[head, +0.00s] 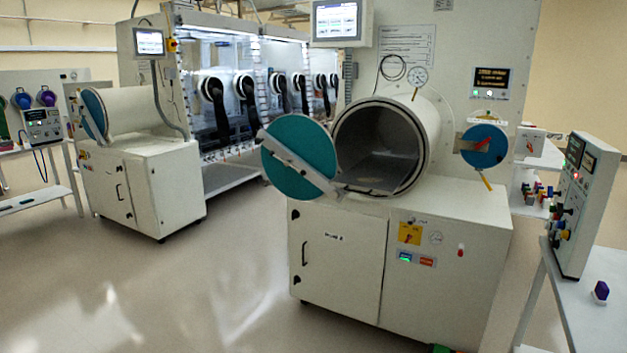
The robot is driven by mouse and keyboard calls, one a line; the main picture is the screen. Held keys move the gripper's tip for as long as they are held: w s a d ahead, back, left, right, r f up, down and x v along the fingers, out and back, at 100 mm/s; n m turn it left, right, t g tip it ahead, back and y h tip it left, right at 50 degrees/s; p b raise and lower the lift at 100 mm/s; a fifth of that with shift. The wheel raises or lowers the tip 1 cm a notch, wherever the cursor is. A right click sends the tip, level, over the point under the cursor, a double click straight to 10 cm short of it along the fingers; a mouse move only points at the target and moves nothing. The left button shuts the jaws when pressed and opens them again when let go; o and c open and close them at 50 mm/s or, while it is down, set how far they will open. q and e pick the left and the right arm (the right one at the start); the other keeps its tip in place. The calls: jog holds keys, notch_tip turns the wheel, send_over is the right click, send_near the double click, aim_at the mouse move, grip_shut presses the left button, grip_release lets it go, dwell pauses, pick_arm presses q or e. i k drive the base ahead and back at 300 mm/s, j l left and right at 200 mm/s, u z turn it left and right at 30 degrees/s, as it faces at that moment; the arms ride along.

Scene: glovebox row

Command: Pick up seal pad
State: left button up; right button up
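Nothing in the head view can be named the seal pad with certainty. A small purple block with a pale base (601,291) stands on the white table (612,322) at the right; I cannot tell whether it is the seal pad. Neither of my grippers is in view.
A white antechamber cabinet (338,262) stands in the middle, its round teal door (298,157) swung open to the left. A control panel box (588,205) stands on the right table. A second cabinet (165,190) is at left. The floor (150,300) at front left is clear.

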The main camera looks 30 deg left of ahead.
aim_at(601, 293)
jog(key=i+z, duration=0.2)
jog(key=z, duration=0.25)
jog(key=i+j+z, duration=0.15)
jog(key=z, duration=0.3)
